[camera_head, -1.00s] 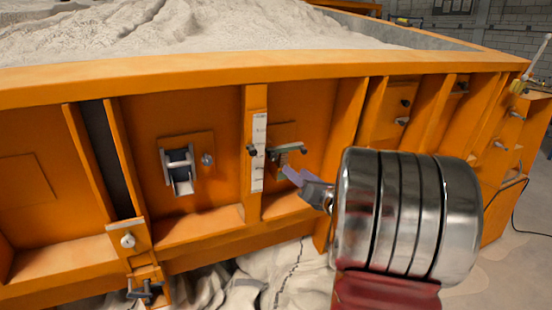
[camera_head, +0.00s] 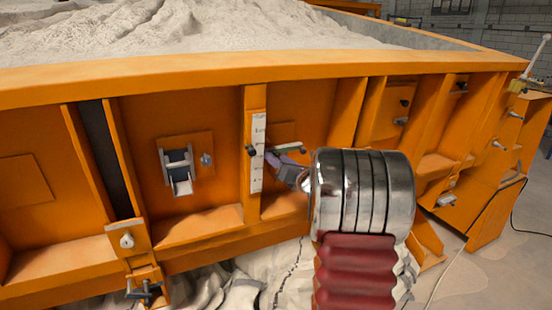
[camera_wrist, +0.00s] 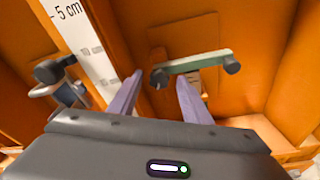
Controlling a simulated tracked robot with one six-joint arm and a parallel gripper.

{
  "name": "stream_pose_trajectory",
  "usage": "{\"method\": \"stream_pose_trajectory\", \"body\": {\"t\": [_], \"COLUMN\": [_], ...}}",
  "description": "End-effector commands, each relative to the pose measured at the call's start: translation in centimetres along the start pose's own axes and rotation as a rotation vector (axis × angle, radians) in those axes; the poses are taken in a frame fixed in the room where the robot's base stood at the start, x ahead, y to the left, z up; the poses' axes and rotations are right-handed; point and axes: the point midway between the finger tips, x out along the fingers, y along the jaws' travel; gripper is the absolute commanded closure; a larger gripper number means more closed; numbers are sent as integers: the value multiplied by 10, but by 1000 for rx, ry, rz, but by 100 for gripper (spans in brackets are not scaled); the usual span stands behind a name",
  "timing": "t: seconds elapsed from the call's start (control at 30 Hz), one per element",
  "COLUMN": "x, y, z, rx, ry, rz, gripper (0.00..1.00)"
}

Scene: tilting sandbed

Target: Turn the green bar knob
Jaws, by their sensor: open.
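The green bar knob (camera_wrist: 205,62) is a pale green bar with dark rounded ends on an orange panel. In the wrist view it lies nearly level, just beyond my fingertips. My gripper (camera_wrist: 159,77) is open, with two purple fingers. Its left fingertip is beside the bar's left end and its right one is below the bar's middle; I cannot tell whether they touch it. In the head view the bar (camera_head: 290,148) shows just above my gripper (camera_head: 272,159), whose fingers are partly hidden by my wrist.
A white scale strip (camera_head: 257,150) runs down an orange rib left of the bar. A dark knob (camera_wrist: 55,69) sits beside it. A metal latch (camera_head: 179,170) is farther left. Orange ribs (camera_head: 345,115) flank the panel. Sand (camera_head: 180,25) fills the bed above.

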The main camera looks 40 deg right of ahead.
Motion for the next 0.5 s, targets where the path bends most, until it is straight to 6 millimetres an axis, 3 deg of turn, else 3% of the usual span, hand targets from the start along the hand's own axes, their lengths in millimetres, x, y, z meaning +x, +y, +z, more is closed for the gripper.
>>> {"method": "stream_pose_trajectory", "body": {"t": [0.2, 0.5], "x": [19, 20], "y": [0, 0], "z": [0, 0], "rx": [0, 0], "ry": [0, -1], "rz": [1, 0], "gripper": [56, 56]}}
